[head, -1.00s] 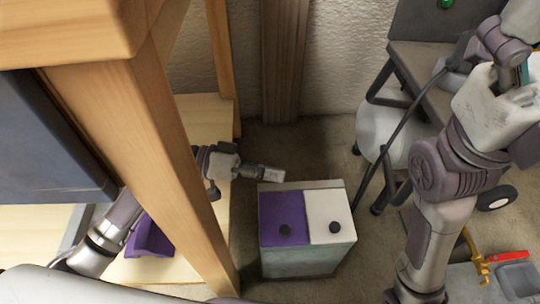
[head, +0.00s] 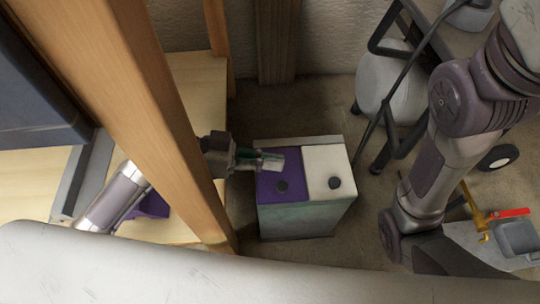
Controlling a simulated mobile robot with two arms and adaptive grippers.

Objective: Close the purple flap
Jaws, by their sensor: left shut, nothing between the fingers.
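The purple flap (head: 282,188) is the left half of the top of a box (head: 300,221) on the floor. It lies flat, looking level with the white flap (head: 326,161) beside it, and has a dark round knob (head: 282,186) near its front edge. My left gripper (head: 276,161) is shut and empty, with its fingertips over the rear part of the purple flap. I cannot tell whether they touch it. The gripper hides part of the flap's rear left.
A wooden post (head: 165,120) stands close in front of my left arm. A wooden shelf (head: 196,85) lies left of the box. A grey stool (head: 388,88) is behind right. Bare floor (head: 335,105) lies behind the box.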

